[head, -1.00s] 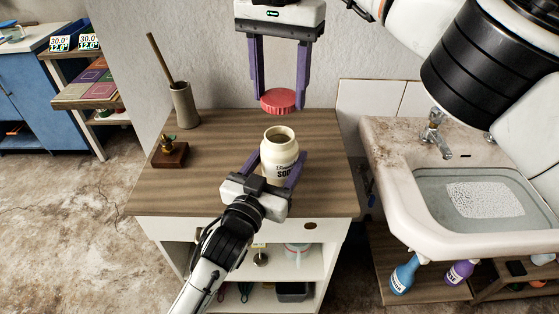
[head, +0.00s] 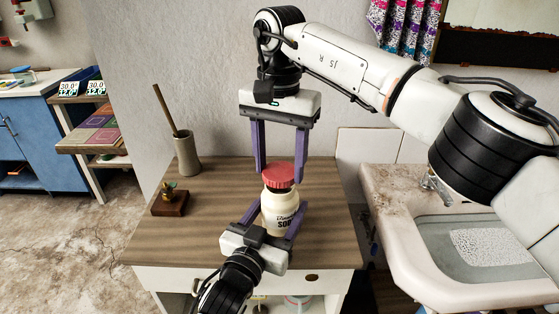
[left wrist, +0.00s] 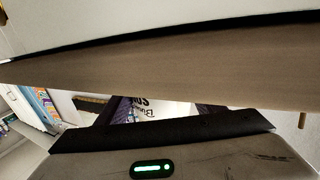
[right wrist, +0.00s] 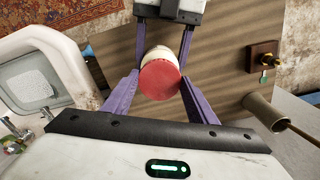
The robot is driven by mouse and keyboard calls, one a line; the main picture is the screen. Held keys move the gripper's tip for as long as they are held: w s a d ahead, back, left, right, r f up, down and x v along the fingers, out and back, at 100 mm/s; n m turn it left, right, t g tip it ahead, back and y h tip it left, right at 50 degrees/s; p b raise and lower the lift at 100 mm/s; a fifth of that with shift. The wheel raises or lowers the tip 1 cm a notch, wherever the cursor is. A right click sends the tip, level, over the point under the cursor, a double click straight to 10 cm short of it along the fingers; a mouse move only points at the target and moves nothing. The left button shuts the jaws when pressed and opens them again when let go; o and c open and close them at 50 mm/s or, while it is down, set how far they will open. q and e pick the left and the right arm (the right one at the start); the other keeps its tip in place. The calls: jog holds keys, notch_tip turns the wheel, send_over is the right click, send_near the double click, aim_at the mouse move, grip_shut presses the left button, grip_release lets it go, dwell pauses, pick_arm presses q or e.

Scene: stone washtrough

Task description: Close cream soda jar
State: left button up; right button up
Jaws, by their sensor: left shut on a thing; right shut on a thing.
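The cream soda jar (head: 281,213) stands upright on the wooden counter top, and its label also shows in the left wrist view (left wrist: 150,108). My left gripper (head: 281,219) is shut around the jar body from the front. The red lid (head: 278,175) sits at the jar's mouth, looking level; whether it is seated or threaded cannot be told. My right gripper (head: 279,178) points down from above with its fingers at either side of the lid, shut on it. In the right wrist view the round lid (right wrist: 159,79) covers the jar's mouth.
A stone basin (head: 400,230) with water is at right. The counter's left front is clear.

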jog(key=shift+f, duration=0.85)
jog(key=shift+f, duration=0.55)
